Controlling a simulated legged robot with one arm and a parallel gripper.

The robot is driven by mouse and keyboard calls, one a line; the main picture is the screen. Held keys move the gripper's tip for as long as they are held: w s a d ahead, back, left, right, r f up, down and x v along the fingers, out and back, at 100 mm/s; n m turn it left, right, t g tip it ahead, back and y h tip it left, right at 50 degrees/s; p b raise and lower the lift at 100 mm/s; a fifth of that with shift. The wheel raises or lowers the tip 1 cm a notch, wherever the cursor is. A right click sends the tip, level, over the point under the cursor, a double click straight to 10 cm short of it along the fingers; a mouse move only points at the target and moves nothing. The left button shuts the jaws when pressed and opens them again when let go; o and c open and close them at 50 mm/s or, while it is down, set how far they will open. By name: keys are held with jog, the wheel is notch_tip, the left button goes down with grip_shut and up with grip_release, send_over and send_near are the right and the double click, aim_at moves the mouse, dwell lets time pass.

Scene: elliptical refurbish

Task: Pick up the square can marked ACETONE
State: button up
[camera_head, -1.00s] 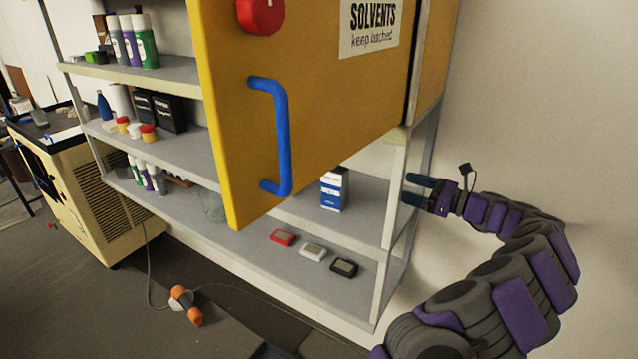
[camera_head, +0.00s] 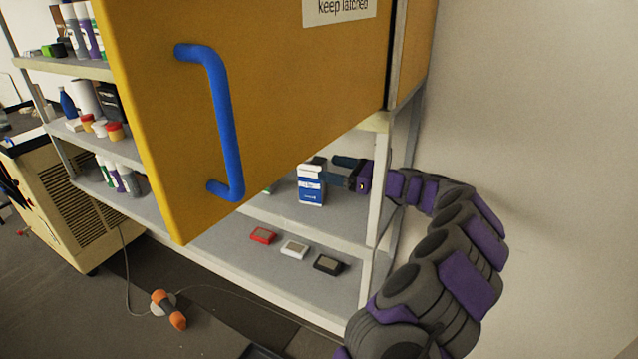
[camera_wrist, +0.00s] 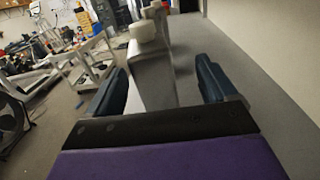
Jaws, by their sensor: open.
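A square can (camera_head: 312,187), white above with a blue band below, stands upright on the shelf under the yellow cabinet. Its lettering is too small to read for certain. My gripper (camera_head: 340,170) is open beside the can's right upper part, reaching in from the right past the shelf post. In the wrist view, the can (camera_wrist: 152,75) with its pale cap stands between the two dark blue fingers of my gripper (camera_wrist: 168,85). Gaps show between it and both fingers there. A second can-like shape is partly hidden behind it.
The yellow cabinet (camera_head: 260,90) with its blue handle hangs over the shelf. A shelf post (camera_head: 377,190) is close to my arm. An orange-ended tool (camera_head: 170,310) lies on the floor.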

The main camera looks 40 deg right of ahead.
aim_at(311, 167)
jog(key=b+x, duration=0.1)
jog(key=x, duration=0.1)
jog(key=a+x, duration=0.1)
jog(key=x, duration=0.2)
jog(key=shift+r+b, duration=0.1)
jog(key=shift+b, duration=0.25)
jog(key=shift+d, duration=0.2)
jog(key=shift+c, duration=0.7)
jog(key=shift+a, duration=0.1)
jog(key=shift+c, duration=0.7)
jog(key=shift+a+r, duration=0.25)
jog(key=shift+a, duration=0.75)
jog(key=c, duration=0.5)
jog(key=shift+a, duration=0.1)
jog(key=shift+c, duration=0.5)
jog(key=shift+d+f, duration=0.1)
jog(key=shift+d, duration=0.2)
jog(key=c, duration=0.3)
jog(key=shift+s+d+f, duration=0.1)
jog(key=shift+d, duration=0.45)
jog(key=shift+c, duration=1.3)
jog(key=shift+a, duration=0.1)
